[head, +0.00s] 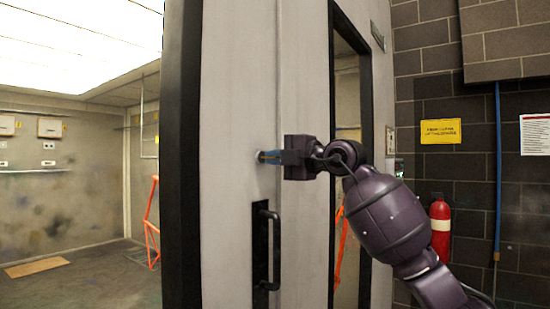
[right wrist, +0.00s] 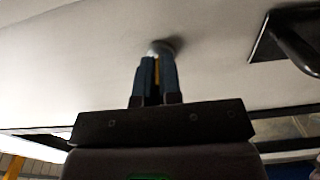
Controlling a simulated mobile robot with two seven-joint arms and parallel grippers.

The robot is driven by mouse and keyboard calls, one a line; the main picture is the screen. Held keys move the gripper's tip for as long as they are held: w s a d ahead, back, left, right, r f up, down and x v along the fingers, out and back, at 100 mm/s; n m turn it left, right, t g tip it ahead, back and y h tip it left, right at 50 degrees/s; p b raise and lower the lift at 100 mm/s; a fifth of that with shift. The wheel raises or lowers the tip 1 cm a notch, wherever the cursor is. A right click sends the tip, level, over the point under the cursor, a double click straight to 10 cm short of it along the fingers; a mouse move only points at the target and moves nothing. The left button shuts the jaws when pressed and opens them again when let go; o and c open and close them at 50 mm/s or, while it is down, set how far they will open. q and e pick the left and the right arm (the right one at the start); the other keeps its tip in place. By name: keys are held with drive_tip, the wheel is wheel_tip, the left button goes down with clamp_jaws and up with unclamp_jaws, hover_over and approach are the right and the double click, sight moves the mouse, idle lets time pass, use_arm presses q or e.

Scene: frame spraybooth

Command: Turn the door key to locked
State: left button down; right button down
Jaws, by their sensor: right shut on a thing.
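The grey door (head: 232,110) stands in the middle of the head view, with a black edge on its left. My right gripper (head: 268,157) comes in from the right and is at the lock on the door face, above the black pull handle (head: 264,245). In the right wrist view its two blue fingers (right wrist: 155,78) are shut on the key (right wrist: 157,72), a thin yellowish strip between them. The round lock (right wrist: 162,47) shows just beyond the fingertips. The fingers hide most of the key, so its angle is hard to tell. My left gripper is not in view.
Left of the door is a lit booth with an orange frame (head: 151,222) and a flat board (head: 37,267) on the floor. A narrow window (head: 347,130) lies right of the lock. A red fire extinguisher (head: 440,228) and a blue pipe (head: 497,170) are on the right wall.

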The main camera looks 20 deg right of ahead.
idle(0.3)
drive_tip(key=c, duration=1.3)
unclamp_jaws()
drive_tip(key=shift+s, duration=0.1)
drive_tip(key=shift+s+d, duration=0.2)
drive_tip(key=shift+d, duration=0.05)
drive_tip(key=b+v, duration=0.2)
drive_tip(key=v, duration=0.8)
